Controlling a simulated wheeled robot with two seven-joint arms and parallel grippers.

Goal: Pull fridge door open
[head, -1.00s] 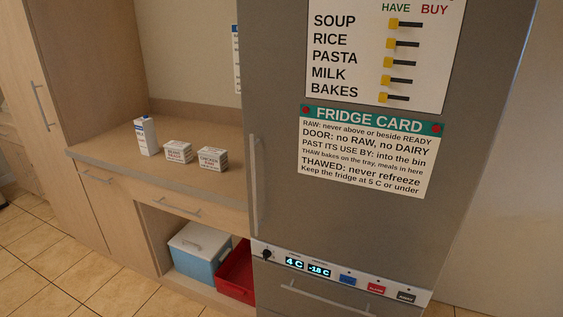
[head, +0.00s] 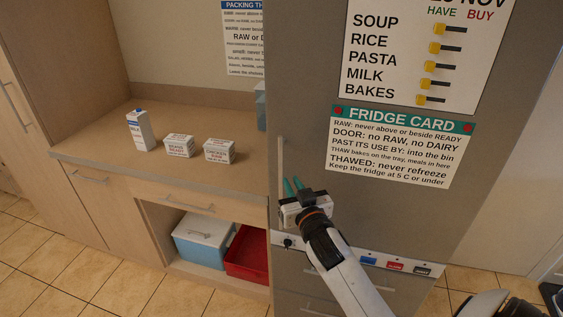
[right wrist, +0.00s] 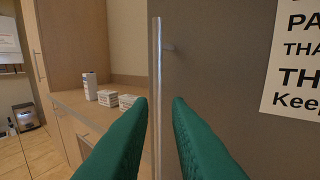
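The grey fridge door (head: 300,100) is shut. Its vertical bar handle (head: 282,160) is near the door's left edge. My right gripper (head: 293,187) is at the lower part of the handle, its green fingers pointing at the door. In the right wrist view the fingers (right wrist: 160,103) are open, and the handle (right wrist: 157,70) runs upright through the gap between them, nearer the left finger. I cannot tell whether the fingertips reach around the bar. My left gripper is not in view.
A counter (head: 100,150) left of the fridge holds a milk carton (head: 139,130) and two small boxes. A blue-and-white cooler (head: 203,240) and a red crate (head: 247,255) stand below. The fridge control panel (head: 395,266) is partly hidden by my right arm. Tiled floor lies in front.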

